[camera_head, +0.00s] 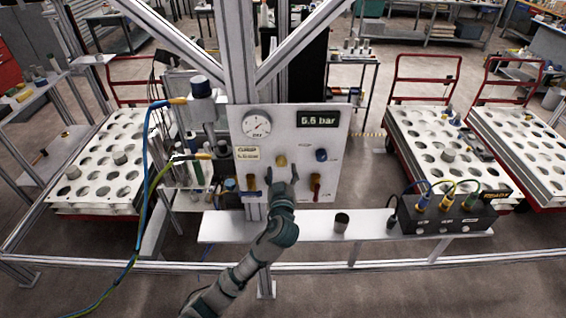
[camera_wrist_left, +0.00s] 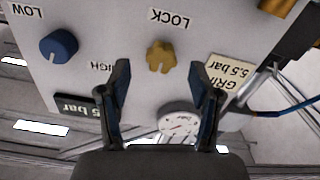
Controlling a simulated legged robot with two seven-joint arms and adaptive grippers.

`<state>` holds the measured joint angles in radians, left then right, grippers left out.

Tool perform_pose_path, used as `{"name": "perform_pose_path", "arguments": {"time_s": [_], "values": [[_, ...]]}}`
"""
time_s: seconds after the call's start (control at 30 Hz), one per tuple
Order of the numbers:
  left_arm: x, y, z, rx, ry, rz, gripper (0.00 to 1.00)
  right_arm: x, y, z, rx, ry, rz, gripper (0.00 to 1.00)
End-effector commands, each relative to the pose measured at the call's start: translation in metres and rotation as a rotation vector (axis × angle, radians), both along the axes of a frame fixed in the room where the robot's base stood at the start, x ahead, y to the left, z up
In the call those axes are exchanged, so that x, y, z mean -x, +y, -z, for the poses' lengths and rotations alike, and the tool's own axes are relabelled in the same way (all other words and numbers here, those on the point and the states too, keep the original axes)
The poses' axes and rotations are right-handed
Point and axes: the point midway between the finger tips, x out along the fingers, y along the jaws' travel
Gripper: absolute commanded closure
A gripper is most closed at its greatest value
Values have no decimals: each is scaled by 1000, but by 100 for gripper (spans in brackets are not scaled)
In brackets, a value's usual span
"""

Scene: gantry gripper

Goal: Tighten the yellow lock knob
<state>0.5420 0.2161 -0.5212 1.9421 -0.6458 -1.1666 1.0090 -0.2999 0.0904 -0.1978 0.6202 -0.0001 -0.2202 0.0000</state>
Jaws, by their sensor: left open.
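The yellow lock knob (camera_head: 281,160) sits on a pale upright panel (camera_head: 292,135). In the left wrist view the knob (camera_wrist_left: 160,57) is lobed and lies beside the "LOCK" label. My left gripper (camera_head: 282,188) is in front of the panel, below the knob in the head view. In the left wrist view its two fingers (camera_wrist_left: 160,72) are spread wide, with the knob between and just beyond their tips. Nothing is held, and I see no finger touching the knob. My right gripper is not in view.
A blue knob (camera_head: 321,155) is right of the yellow one. A dial gauge (camera_head: 257,124) and digital display (camera_head: 318,118) are above. A shelf (camera_head: 370,222) carries a small cup (camera_head: 341,222) and black connector box (camera_head: 447,214).

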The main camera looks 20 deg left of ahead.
Motion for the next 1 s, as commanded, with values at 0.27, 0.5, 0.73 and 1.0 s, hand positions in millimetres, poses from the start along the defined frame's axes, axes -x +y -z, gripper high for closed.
{"name": "perform_pose_path", "arguments": {"time_s": [0.27, 0.5, 0.73, 1.0], "values": [[-30, 6, -1, -3, 0, 0, 36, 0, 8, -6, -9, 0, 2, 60], [-32, 4, -1, -3, 0, 1, 36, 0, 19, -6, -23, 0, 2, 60], [-32, 6, 0, -2, -1, 1, 76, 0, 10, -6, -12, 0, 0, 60], [-32, 6, 0, -5, 0, 2, 95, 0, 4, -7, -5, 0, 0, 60]]}}
